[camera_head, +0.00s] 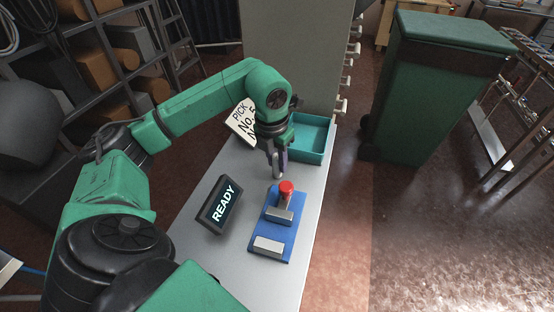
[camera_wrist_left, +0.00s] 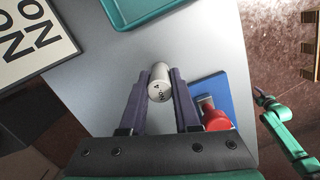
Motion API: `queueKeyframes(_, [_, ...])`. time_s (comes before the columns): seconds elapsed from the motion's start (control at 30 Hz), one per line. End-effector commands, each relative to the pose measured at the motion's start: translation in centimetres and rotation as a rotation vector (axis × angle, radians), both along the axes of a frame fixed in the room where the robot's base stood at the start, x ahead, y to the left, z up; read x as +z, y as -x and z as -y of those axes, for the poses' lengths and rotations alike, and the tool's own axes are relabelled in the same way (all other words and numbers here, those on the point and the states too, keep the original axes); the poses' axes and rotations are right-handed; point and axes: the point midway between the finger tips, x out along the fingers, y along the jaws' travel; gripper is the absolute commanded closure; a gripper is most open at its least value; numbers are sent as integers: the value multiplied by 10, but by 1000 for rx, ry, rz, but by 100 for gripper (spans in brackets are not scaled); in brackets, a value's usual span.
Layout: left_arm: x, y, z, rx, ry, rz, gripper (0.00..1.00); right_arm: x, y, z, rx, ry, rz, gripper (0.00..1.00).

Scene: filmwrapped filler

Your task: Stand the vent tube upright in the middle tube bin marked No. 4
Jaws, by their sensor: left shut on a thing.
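My left gripper (camera_head: 276,172) is over the grey worktop, between the teal tray and the blue-based fixture. In the left wrist view its two dark fingers (camera_wrist_left: 160,90) are shut on a short pale cylinder (camera_wrist_left: 159,83), which carries dark marking that looks like a 4 and "NO". This may be the vent tube. Its end points towards the wrist camera. In the head view the cylinder is mostly hidden by the fingers. No tube bin marked No. 4 can be made out.
A blue plate (camera_head: 284,251) carries a red-knobbed device (camera_head: 287,188) close to the gripper. A READY display (camera_head: 220,205) stands left of it. Behind are an empty-looking teal tray (camera_head: 324,147) and a PICK card (camera_head: 241,124). A green wheeled bin (camera_head: 430,95) stands on the floor.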

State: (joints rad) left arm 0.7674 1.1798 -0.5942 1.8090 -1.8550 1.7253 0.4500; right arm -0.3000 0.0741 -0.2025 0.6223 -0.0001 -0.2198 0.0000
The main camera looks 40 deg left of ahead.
Motion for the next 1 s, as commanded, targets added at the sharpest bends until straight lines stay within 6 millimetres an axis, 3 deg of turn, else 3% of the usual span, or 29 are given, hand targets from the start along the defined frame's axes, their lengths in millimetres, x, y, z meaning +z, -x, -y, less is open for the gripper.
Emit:
queueKeyframes(0.23, [-4,0,0,0,0,0,100,-4,0,2,1,3,-1,50])
queueKeyframes(0.27, [-3,0,0,0,0,0,58,-3,0,3,0,3,-1,50])
queueKeyframes(0.3, [-2,0,0,0,0,0,43,-2,1,3,0,4,-1,50])
queueKeyframes(0.33, [-2,0,0,0,0,-1,39,-2,1,3,0,5,-2,50])
queueKeyframes(0.73, [6,0,0,0,0,1,39,-1,1,7,-2,10,-3,50])
queueKeyframes(0.87, [29,2,0,0,0,4,39,-3,1,7,-2,10,-3,50])
queueKeyframes(1.0, [64,7,0,0,1,5,39,-4,1,7,-2,10,-3,50])
